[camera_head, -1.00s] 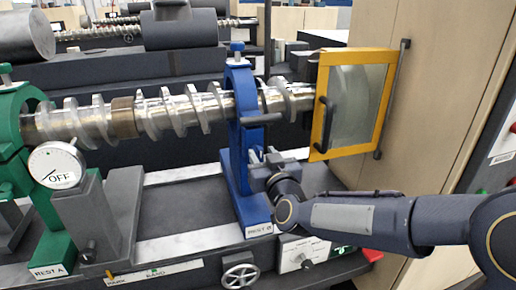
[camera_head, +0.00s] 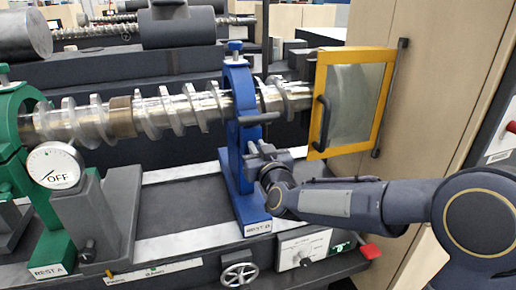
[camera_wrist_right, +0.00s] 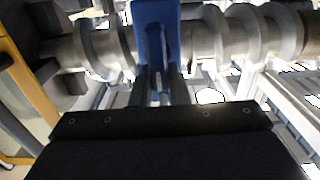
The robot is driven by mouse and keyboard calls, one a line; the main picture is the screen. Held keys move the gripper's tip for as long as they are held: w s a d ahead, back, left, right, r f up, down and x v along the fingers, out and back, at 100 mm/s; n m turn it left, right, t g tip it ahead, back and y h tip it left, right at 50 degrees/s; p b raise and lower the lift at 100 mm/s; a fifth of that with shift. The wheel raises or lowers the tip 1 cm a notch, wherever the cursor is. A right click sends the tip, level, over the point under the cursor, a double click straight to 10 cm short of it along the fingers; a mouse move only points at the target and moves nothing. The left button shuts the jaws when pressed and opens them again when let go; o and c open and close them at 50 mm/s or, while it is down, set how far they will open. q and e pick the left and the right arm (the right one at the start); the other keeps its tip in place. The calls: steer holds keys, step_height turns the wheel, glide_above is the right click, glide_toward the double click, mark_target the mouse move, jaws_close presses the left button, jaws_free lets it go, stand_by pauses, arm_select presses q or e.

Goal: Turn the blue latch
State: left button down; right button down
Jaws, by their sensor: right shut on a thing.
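The blue rest frame (camera_head: 232,150), labelled REST B, stands upright around the metal screw (camera_head: 180,108). A dark lever (camera_head: 260,118) sticks out to the right from its upper part. My right gripper (camera_head: 258,149) is at the frame's right side, below that lever, shut on a thin part of the blue latch. In the right wrist view, the two dark fingers (camera_wrist_right: 161,85) close around a narrow bluish-grey piece in front of the blue frame (camera_wrist_right: 155,35). The fingers hide most of the held part. My left gripper is not in view.
A yellow-framed guard door (camera_head: 320,100) stands to the right of the screw, close above my right forearm. A green rest (camera_head: 22,170) and a dial reading OFF (camera_head: 55,165) are at the left. A handwheel (camera_head: 239,273) and control panel (camera_head: 303,248) sit at the front.

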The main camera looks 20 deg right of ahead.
steer(key=shift+d+f+m+b, duration=0.15)
steer(key=shift+d+m+b, duration=0.1)
steer(key=shift+m+b, duration=0.7)
steer(key=shift+d+f+m+b, duration=0.4)
steer(key=shift+m+b, duration=1.75)
steer(key=shift+m, duration=0.5)
steer(key=shift+d+f+m+b, duration=0.35)
steer(key=shift+m+b, duration=1.85)
steer(key=shift+m, duration=0.45)
steer(key=shift+d+f+m+b, duration=0.3)
steer(key=shift+f+m+b, duration=0.1)
steer(key=shift+m+b, duration=2)
steer(key=shift+m, duration=0.45)
steer(key=c, duration=1.4)
jaws_free()
steer(key=shift+c, duration=0.2)
steer(key=shift+o, duration=0.2)
